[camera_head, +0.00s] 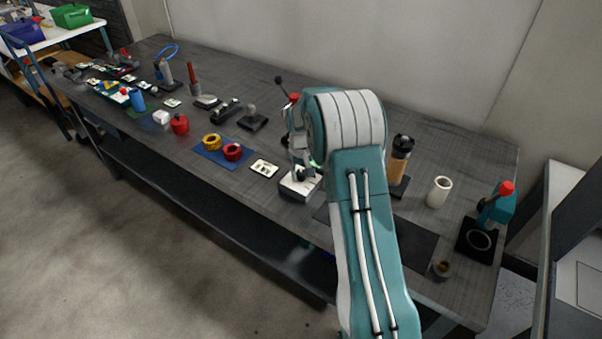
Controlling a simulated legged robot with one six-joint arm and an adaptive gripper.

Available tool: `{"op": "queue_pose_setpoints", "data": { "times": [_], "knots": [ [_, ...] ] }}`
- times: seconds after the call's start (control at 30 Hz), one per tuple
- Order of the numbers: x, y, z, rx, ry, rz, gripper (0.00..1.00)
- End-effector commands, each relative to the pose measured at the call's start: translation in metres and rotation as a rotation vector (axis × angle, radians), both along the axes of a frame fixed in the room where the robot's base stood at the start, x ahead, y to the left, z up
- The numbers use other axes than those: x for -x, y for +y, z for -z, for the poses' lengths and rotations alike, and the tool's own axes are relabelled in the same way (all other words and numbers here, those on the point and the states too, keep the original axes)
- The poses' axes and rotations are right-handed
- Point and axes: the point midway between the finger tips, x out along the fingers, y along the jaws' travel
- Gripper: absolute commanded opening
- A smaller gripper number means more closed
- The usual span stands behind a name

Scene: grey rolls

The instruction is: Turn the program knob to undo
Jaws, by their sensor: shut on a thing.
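A small box with a white top and grey sides (296,190) stands on the dark workbench, near its front edge. My gripper (304,172) points down onto the top of this box and is shut on a small dark part there, which looks like the program knob. The knob is mostly hidden by the fingers, so its turn position cannot be read. My teal and white arm covers the bench to the right of the box.
Left of the box lie a white card (264,168) and a blue mat (208,155) with yellow and red rings. To the right stand an amber cylinder (401,160), a white cup (439,192) and a teal press with a red handle (497,205). A dark lever (281,84) rises behind my gripper.

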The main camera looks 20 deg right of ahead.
Motion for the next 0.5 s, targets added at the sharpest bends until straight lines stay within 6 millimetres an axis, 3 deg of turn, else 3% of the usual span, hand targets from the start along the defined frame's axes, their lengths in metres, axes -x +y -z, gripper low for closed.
{"op": "queue_pose_setpoints", "data": {
  "times": [0.03, 0.1, 0.5],
  "knots": [
    [0.0009, 0.0011, 0.0031, -0.001, 0.004, 0.0, 0.52],
    [0.0009, 0.001, 0.0027, -0.001, 0.004, 0.0, 0.78],
    [0.0008, 0.0002, -0.0008, 0.0, 0.001, 0.001, 0.78]
  ]
}}
